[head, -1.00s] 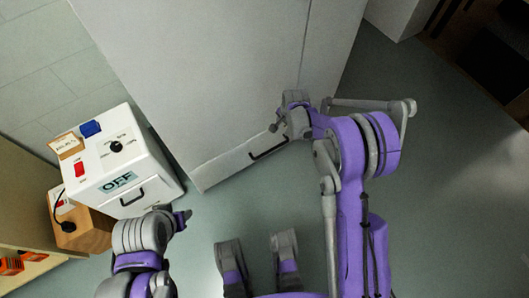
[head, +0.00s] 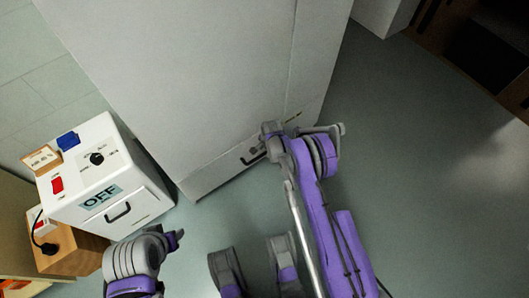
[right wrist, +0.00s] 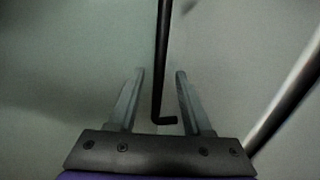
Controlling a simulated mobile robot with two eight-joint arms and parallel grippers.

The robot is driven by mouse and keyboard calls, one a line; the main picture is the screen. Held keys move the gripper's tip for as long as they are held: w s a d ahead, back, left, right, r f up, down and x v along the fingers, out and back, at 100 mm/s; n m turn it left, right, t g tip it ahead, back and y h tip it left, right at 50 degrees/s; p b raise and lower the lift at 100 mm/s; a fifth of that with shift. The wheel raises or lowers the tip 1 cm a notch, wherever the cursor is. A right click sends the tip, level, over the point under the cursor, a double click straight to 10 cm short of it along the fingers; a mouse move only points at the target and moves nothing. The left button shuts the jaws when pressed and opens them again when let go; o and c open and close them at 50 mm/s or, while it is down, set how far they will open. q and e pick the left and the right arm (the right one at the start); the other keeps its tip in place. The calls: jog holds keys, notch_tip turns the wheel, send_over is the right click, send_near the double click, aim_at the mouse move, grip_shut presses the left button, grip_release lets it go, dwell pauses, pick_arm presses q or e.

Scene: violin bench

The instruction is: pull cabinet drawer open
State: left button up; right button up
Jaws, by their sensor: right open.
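The tall grey cabinet (head: 190,80) fills the upper middle of the head view. Its low drawer (head: 215,178) looks flush with the cabinet and carries a black bar handle (head: 246,160). My right gripper (head: 260,150) is at this handle and hides part of it. In the right wrist view the handle (right wrist: 162,50) runs between the two open fingers of my right gripper (right wrist: 160,72), with a gap on each side. My left gripper (head: 178,238) is low at the left, away from the cabinet; its jaws are too small to judge.
A white box (head: 100,170) with an OFF label, a red switch, a black knob and its own handle stands left of the cabinet. A wooden block (head: 75,250) with a black plug is beside it. The floor (head: 410,130) to the right is clear.

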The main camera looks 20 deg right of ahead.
jog(key=shift+w+f, duration=0.15)
jog(key=shift+f, duration=0.55)
grip_shut()
dwell(1.0)
